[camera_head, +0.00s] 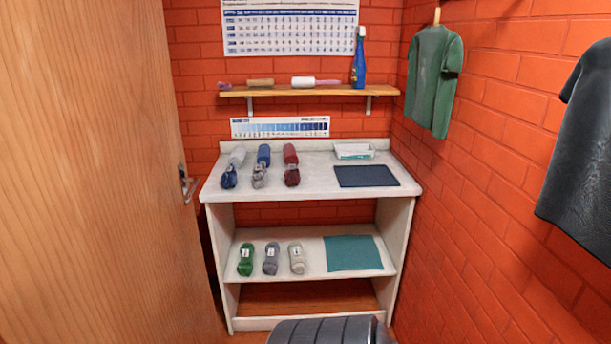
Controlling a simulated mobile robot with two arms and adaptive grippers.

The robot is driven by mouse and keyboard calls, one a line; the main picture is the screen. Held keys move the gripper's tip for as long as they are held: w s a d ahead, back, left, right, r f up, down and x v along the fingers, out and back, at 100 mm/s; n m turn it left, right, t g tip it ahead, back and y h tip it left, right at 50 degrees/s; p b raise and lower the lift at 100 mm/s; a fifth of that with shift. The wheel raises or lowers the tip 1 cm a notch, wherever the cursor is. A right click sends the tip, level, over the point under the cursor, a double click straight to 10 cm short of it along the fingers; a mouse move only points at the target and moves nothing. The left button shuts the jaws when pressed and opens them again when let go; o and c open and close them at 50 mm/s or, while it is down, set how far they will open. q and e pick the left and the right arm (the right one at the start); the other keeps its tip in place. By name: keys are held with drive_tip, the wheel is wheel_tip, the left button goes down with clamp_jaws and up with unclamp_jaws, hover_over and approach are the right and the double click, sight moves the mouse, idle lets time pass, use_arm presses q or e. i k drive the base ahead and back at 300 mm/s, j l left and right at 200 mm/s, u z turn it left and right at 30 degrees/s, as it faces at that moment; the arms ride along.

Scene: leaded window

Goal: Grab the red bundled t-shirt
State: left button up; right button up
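Two reddish rolled bundles lie one behind the other on the white counter (325,185). The rear red bundle (290,153) is plain and brighter. The front dark red bundle (292,176) has a greyish patch on it. They sit at the right end of two short rows of bundles. Cloth details are too small to tell which is a t-shirt. Neither of my grippers is in view.
Beside them lie a blue bundle (264,155), a grey bundle (259,177) and others. A navy mat (366,176) and white tray (354,151) are right. The lower shelf (312,258) holds more bundles. A wooden door (95,180) stands left; brick wall (480,190) right.

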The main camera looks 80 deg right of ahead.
sight(292, 174)
drive_tip(key=z, duration=2.3)
drive_tip(key=i, duration=0.15)
